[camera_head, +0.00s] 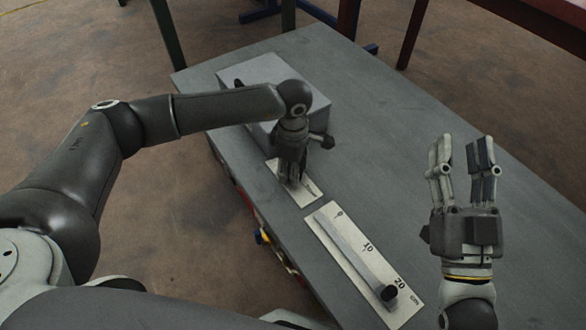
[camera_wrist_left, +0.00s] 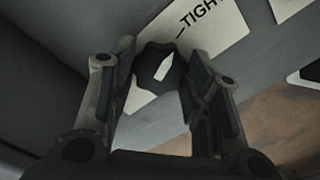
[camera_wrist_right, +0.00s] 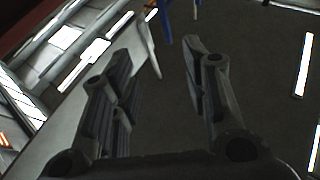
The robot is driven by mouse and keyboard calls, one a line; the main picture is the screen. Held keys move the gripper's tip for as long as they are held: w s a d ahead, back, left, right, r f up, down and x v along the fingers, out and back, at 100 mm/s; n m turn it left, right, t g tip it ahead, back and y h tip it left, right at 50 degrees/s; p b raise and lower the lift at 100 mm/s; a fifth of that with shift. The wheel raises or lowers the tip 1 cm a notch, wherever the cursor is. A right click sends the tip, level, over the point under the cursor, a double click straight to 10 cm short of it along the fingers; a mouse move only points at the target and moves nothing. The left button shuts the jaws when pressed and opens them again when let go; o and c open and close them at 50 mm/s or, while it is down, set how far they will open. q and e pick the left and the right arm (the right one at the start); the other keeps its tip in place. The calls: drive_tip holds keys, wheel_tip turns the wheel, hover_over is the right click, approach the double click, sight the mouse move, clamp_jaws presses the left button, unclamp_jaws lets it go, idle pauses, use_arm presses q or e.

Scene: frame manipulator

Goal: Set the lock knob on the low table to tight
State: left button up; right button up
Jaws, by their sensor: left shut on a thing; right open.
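The lock knob (camera_wrist_left: 158,68) is dark and lobed, with a white pointer mark, in the left wrist view. It sits on a pale plate (camera_wrist_left: 222,38) with the word "TIGHT" and a tick partly in view. The white mark points roughly up and right, towards that tick; I cannot tell if it lines up exactly. My left gripper (camera_head: 288,178) is shut on the knob, one finger on each side. In the head view it hides the knob and part of the plate (camera_head: 311,197). My right gripper (camera_head: 463,155) is open and empty above the low table's (camera_head: 400,120) right side.
A grey box (camera_head: 318,98) stands on the table behind my left gripper. A scale plate (camera_head: 335,232) marked 0, 10 and 20 cm lies nearer, with a bar and a black knob (camera_head: 388,293). The table's middle and back right are clear.

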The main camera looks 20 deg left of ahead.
use_arm(q)
drive_tip(key=shift+m, duration=0.8)
use_arm(e)
drive_tip(key=shift+s+r+t, duration=0.5)
drive_tip(key=shift+r+t, duration=0.2)
drive_tip(key=shift+r, duration=0.2)
use_arm(q)
drive_tip(key=o, duration=1)
drive_tip(key=shift+o, duration=0.2)
drive_tip(key=shift+r, duration=0.1)
wheel_tip(320, 180, up, 12)
